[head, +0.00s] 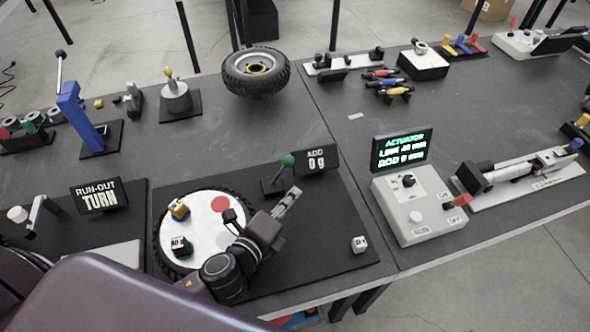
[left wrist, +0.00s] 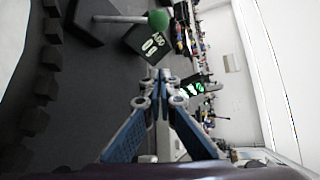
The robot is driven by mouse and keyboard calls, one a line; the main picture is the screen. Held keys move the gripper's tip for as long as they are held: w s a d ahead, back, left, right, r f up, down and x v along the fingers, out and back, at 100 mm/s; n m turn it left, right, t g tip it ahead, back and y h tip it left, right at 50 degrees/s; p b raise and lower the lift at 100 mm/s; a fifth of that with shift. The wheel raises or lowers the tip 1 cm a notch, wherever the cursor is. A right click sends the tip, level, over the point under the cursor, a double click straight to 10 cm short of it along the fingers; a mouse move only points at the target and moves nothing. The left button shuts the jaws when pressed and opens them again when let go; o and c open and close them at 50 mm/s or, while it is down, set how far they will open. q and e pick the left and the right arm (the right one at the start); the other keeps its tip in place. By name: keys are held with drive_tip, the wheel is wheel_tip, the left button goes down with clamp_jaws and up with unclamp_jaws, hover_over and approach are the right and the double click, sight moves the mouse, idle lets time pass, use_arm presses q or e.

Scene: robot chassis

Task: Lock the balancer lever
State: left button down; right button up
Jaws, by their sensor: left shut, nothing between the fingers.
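The balancer lever has a green knob (head: 287,160) on a thin rod rising from a small black base, just behind the wheel. In the left wrist view the green knob (left wrist: 158,20) is at the top, with its rod running left. My left gripper (head: 291,194) is shut and empty, in front of the knob and apart from it. Its closed fingertips also show in the left wrist view (left wrist: 158,76). The balancer's wheel (head: 207,208) lies flat with a white face and a red spot, partly hidden by my left arm. The display (head: 316,160) reads ADD 0 g. My right gripper is not in view.
A yellow weight block (head: 179,210) and a dark-and-white block (head: 181,246) sit on the wheel. Another white block (head: 359,244) lies on the black mat (head: 335,235). An actuator control box (head: 412,205) stands to the right. The mat right of my gripper is mostly clear.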

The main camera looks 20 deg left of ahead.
sight(290, 165)
use_arm(q)
drive_tip(key=p+x, duration=0.1)
drive_tip(key=x, duration=0.8)
drive_tip(key=shift+w+d+p, duration=0.1)
drive_tip(key=shift+w+p, duration=0.2)
drive_tip(key=shift+p, duration=0.05)
drive_tip(key=a, duration=0.1)
drive_tip(key=a+p, duration=0.1)
drive_tip(key=a+r, duration=0.1)
drive_tip(key=a, duration=0.1)
drive_tip(key=shift+s+r+p, duration=0.1)
drive_tip(key=shift+s+p, duration=0.15)
drive_tip(key=shift+p, duration=0.1)
drive_tip(key=shift+d, duration=0.1)
drive_tip(key=shift+s+a+r+p, duration=0.3)
drive_tip(key=shift+a+r, duration=0.05)
drive_tip(key=shift+a, duration=0.15)
drive_tip(key=shift+s+a+r+p, duration=0.3)
drive_tip(key=shift+a, duration=0.2)
drive_tip(key=shift+s+a+r, duration=0.15)
drive_tip(key=shift+s+a, duration=0.25)
drive_tip(key=shift+a, duration=0.2)
drive_tip(key=shift+s+a+r, duration=0.15)
drive_tip(key=shift+s+a, duration=0.2)
drive_tip(key=shift+a, duration=0.2)
drive_tip(key=shift+s, duration=0.1)
